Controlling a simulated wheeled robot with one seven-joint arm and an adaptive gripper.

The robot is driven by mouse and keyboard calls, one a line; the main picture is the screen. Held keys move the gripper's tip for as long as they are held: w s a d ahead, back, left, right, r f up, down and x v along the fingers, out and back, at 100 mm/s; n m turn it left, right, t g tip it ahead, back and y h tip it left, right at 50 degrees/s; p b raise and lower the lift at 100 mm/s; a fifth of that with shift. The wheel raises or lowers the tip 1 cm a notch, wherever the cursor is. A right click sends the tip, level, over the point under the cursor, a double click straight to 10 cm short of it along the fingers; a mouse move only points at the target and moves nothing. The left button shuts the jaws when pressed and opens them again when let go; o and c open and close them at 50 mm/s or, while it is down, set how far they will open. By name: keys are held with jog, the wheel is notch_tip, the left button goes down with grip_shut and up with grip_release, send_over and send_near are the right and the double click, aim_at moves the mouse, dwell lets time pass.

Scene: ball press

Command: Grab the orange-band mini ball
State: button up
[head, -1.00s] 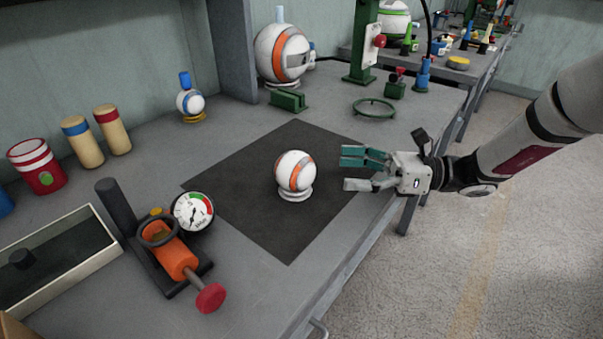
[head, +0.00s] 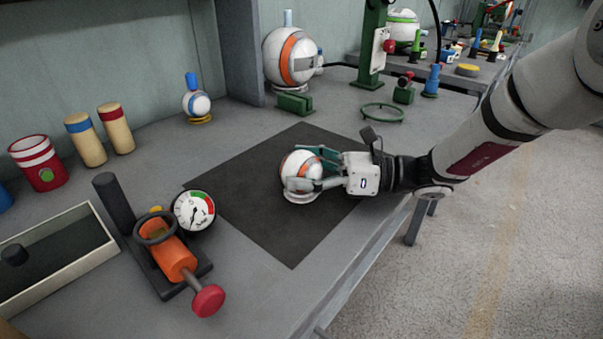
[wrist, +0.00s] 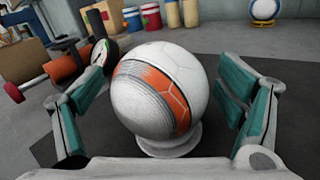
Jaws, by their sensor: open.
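The orange-band mini ball (head: 299,168) is white with an orange stripe and sits on a small white ring stand (head: 300,197) on the dark mat (head: 290,240). In the wrist view the ball (wrist: 158,92) fills the middle, with the stand (wrist: 170,147) under it. My gripper (head: 306,168) comes in from the right, and its teal-padded fingers reach along both sides of the ball. In the wrist view my gripper (wrist: 160,105) is open, with a finger left and right of the ball. A gap shows between the ball and each finger.
An orange hand press (head: 172,260) with a gauge (head: 194,211) stands at the left. A larger orange-striped ball (head: 291,55) and a green block (head: 295,103) are behind. A blue-banded ball (head: 196,104) stands back left. The mat around the stand is clear.

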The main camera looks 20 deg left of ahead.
jog(key=c, duration=1.2)
jog(key=shift+c, duration=0.2)
